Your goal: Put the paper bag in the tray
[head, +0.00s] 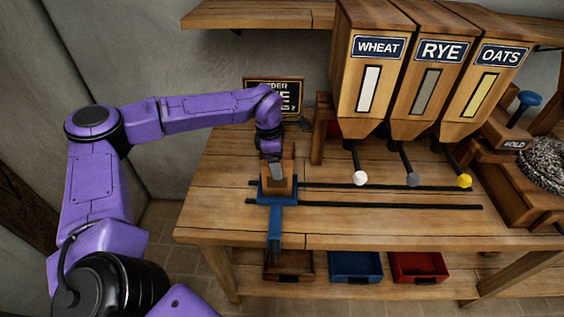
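A brown upright object that looks like the paper bag (288,179) stands in a blue carriage (277,199) at the left end of the dark rails on the bench. My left gripper (277,171) points down at it from above, its grey finger in front of or inside the bag's top. The fingers overlap the bag, so I cannot tell whether they are closed on it. Three trays sit on the shelf below the bench: a brown tray (289,278), a blue tray (356,280) and a red tray (419,280). My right gripper is out of view.
Wooden hoppers marked WHEAT (378,47), RYE (441,52) and OATS (499,56) hang over the bench, with ball-ended levers below. A dark order board (289,98) stands behind my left arm. The bench top (380,223) in front of the rails is clear.

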